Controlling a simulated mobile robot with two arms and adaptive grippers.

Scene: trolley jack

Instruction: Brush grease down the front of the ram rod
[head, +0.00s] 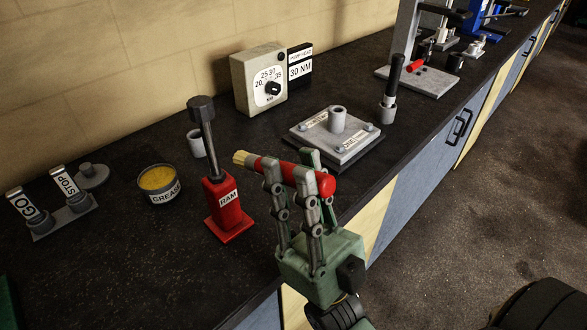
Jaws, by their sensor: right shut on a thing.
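The ram is a red block labelled RAM (228,205) standing on the bench. Its dark ram rod (208,137) rises from the top and ends in a wider head. My right gripper (289,176) is shut on the red handle of a brush (325,184), to the right of the ram. The brush lies roughly level, with its pale yellow bristles (240,158) pointing left towards the rod. In this view the bristles show just right of the rod; I cannot tell the gap in depth. A round grease tin (159,184) with yellow grease stands left of the ram. My left gripper is not in view.
A small grey cup (196,144) stands behind the rod. GO and STOP levers (55,206) stand at the left. A dial box (260,80), a grey plate with a central tube (335,133) and a black-handled tool (391,90) stand further back. The front left of the bench (110,270) is clear.

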